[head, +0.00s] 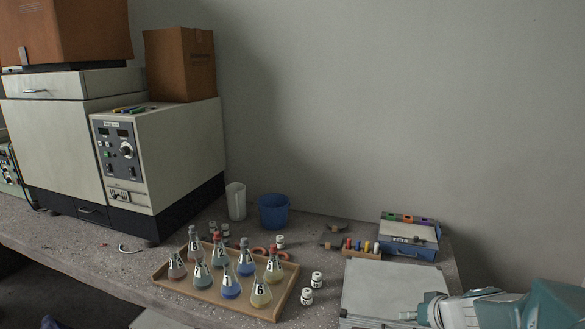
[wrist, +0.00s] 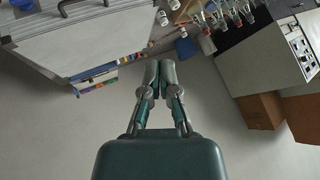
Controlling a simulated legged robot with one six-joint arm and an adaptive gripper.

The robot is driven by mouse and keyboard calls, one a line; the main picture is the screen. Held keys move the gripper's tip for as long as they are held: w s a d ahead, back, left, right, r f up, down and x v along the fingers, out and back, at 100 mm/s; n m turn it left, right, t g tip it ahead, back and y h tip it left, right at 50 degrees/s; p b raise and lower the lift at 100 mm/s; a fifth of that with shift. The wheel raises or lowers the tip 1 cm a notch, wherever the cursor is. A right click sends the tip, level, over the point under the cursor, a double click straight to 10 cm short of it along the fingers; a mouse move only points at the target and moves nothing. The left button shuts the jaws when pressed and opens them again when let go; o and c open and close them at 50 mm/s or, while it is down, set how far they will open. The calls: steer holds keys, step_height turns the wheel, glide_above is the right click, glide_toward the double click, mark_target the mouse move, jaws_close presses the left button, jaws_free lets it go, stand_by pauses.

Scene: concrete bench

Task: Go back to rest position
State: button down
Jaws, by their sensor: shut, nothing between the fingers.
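My gripper (head: 410,315) is at the lower right of the head view, over the front part of a grey metal case (head: 385,285). My teal arm reaches in from the right edge. In the wrist view, which looks upside down, the two fingers of my gripper (wrist: 158,72) are together and hold nothing. The wall fills the space behind them, and the case (wrist: 90,30) is at the upper left.
A wooden tray (head: 165,282) holds several numbered flasks with coloured liquid. Small white jars (head: 307,296) stand right of it. A blue bucket (head: 273,212), a white beaker (head: 236,201) and a blue box (head: 409,250) stand behind. A large instrument (head: 180,160) fills the left.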

steer(key=s+a+r+n+g, duration=0.2)
steer(key=s+a+r, duration=0.4)
steer(key=s+a, duration=0.3)
steer(key=s+r+h, duration=0.2)
steer(key=s+h, duration=0.2)
steer(key=s, duration=0.8)
steer(key=shift+a+r+m, duration=0.2)
steer(key=shift+a+m, duration=0.1)
steer(key=shift+m, duration=0.1)
